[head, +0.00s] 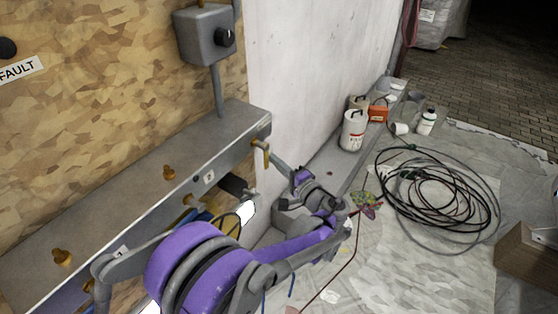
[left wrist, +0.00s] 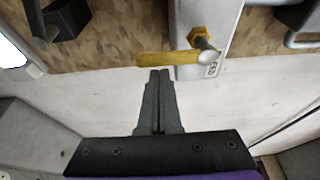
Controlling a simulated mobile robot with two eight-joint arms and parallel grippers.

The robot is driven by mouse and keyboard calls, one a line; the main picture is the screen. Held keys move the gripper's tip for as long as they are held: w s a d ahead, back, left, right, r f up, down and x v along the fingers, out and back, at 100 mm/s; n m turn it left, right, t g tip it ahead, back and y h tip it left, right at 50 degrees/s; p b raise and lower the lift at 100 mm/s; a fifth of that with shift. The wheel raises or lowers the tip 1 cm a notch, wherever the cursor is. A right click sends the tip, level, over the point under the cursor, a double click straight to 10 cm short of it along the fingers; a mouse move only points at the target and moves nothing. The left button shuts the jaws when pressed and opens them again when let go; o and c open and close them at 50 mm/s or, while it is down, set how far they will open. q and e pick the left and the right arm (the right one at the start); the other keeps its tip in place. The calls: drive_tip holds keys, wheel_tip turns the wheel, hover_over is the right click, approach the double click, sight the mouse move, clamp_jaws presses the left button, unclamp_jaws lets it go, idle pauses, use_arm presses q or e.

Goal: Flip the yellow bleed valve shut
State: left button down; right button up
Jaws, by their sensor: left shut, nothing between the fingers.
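The yellow bleed valve (head: 262,152) sits at the right end of the grey metal housing on the wooden panel. In the left wrist view its flat yellow lever (left wrist: 168,59) lies roughly level across the picture, with a brass nut at its right end next to a small label. My left gripper (head: 271,153) is shut and empty, its fingertips close to the lever. In the left wrist view the gripper tips (left wrist: 159,73) are just below the lever's middle; whether they touch it I cannot tell. My right gripper is not in view.
The grey housing (head: 150,200) carries brass knobs on its top. A grey box with a black knob (head: 205,36) is mounted above it. A white canister (head: 353,131), bottles and a coiled cable (head: 437,200) stand or lie at the right. The sheeted floor between is mostly clear.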

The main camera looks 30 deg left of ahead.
use_arm(q)
drive_tip(key=shift+s+f+m+h, duration=0.1)
drive_tip(key=shift+s+m+h, duration=0.25)
drive_tip(key=shift+m, duration=0.35)
idle(0.3)
drive_tip(key=shift+s+p, duration=0.1)
drive_tip(key=shift+p, duration=0.2)
drive_tip(key=s+m, duration=0.1)
drive_tip(key=m+g+p, duration=0.1)
drive_tip(key=m, duration=0.1)
drive_tip(key=shift+s+a+h, duration=0.1)
drive_tip(key=shift+s+h, duration=0.15)
drive_tip(key=shift+s, duration=0.1)
drive_tip(key=s+r+m+g+h+p, duration=0.1)
drive_tip(key=s+r+m+g+p, duration=0.2)
drive_tip(key=m, duration=0.6)
drive_tip(key=shift+s+a+r+g, duration=0.15)
drive_tip(key=shift+s+r+g, duration=0.5)
drive_tip(key=shift+g, duration=0.35)
drive_tip(key=shift+s, duration=0.1)
